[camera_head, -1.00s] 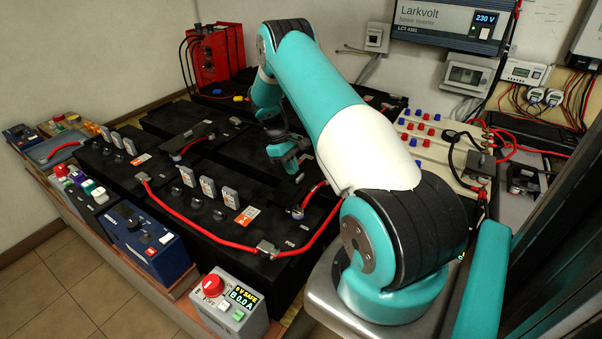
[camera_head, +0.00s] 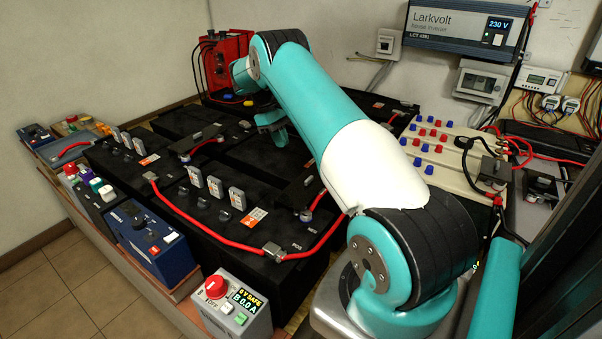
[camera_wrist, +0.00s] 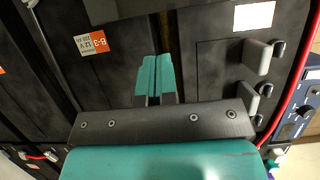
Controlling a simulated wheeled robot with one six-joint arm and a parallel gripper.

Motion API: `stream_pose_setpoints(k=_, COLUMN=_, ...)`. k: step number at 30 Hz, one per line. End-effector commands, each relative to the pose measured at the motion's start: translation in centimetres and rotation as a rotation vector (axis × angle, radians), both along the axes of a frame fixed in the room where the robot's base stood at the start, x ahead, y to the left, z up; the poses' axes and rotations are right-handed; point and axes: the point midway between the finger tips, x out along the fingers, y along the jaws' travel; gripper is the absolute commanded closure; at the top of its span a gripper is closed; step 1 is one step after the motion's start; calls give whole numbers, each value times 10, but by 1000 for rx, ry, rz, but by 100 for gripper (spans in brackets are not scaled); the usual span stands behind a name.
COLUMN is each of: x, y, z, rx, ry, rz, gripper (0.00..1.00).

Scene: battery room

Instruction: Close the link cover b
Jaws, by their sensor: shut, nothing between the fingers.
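My gripper (camera_head: 273,132) is above the black battery blocks towards the back in the head view. In the wrist view its two teal fingers (camera_wrist: 155,78) are together with nothing between them. A dark, flat cover-like piece (camera_head: 310,187) sits near a red-cable terminal on the near battery row. A similar dark piece (camera_head: 197,137) lies over a red cable further left. No lettering tells which is link cover b, and I cannot tell how far either is open.
A grey control box (camera_head: 232,303) showing "V SAFE" and "B 0.0 A" stands at the front. Red cables (camera_head: 195,229) cross the batteries, and upright grey levers (camera_head: 215,187) stand on them. A red unit (camera_head: 222,68) is at the back. A pale busbar panel (camera_head: 432,150) lies right of the arm.

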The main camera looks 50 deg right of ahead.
Motion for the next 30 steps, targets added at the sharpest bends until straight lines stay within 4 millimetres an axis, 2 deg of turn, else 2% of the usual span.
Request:
stream_pose_setpoints(k=1, x=-4, y=-1, z=-13, rx=1, ry=1, rz=-2, gripper=100)
stream_pose_setpoints(k=13, x=-35, y=-2, z=-85, rx=2, ry=2, rz=-3, gripper=100)
stream_pose_setpoints(k=15, x=-46, y=-4, z=-80, rx=-1, ry=0, rz=-4, gripper=100)
stream_pose_setpoints(k=21, x=-68, y=-4, z=-81, rx=1, ry=0, rz=-4, gripper=100)
stream_pose_setpoints(k=30, x=-73, y=-5, z=-82, rx=0, ry=-2, rz=-2, gripper=100)
